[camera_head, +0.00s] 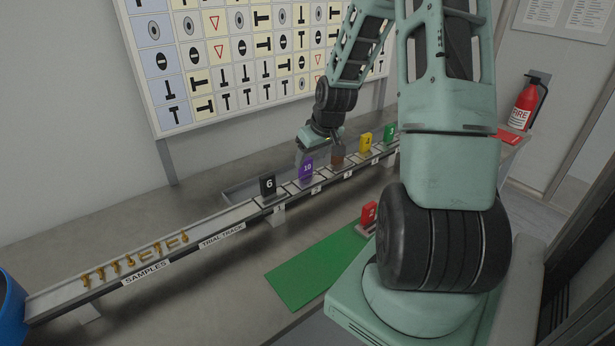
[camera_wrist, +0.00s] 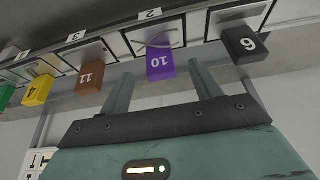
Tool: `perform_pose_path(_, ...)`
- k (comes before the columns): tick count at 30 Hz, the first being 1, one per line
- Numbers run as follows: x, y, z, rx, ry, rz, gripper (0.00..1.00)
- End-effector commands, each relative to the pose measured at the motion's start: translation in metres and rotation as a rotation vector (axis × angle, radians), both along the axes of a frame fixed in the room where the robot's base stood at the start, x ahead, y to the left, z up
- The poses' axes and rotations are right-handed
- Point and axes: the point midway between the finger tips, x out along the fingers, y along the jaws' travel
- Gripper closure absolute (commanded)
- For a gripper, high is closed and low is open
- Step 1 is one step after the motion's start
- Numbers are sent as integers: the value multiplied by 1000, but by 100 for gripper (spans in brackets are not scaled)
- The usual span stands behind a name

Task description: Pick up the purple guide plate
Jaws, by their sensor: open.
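The purple guide plate (camera_head: 306,169), numbered 10, stands upright in a slot on the raised track. In the wrist view the purple plate (camera_wrist: 160,63) lies between the lines of my two fingers, at their tips. My gripper (camera_wrist: 162,72) is open and empty, one finger to each side of the plate. I cannot tell whether the tips have passed its near end. In the head view my gripper (camera_head: 303,153) comes down from behind, close to the plate, its fingers partly hidden.
The black plate 6 (camera_head: 268,185) and brown plate 11 (camera_head: 337,160) flank the purple one closely. Yellow (camera_head: 366,141) and green (camera_head: 390,133) plates stand farther along. A red plate (camera_head: 369,213) stands near the green mat (camera_head: 310,268). A sign board (camera_head: 180,88) rises behind.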

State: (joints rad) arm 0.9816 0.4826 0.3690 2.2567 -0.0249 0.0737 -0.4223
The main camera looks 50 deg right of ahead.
Motion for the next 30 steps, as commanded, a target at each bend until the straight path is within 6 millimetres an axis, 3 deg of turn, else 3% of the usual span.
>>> perform_pose_path(5, 4, -1, -8, 1, 1, 0, 36)
perform_pose_path(16, 21, -6, -46, 1, 1, 0, 36)
perform_pose_path(25, 22, -7, -50, -1, -1, 0, 36)
perform_pose_path(26, 22, -7, -50, -1, -1, 0, 42)
perform_pose_path(30, 22, -6, -50, -1, -1, 0, 81)
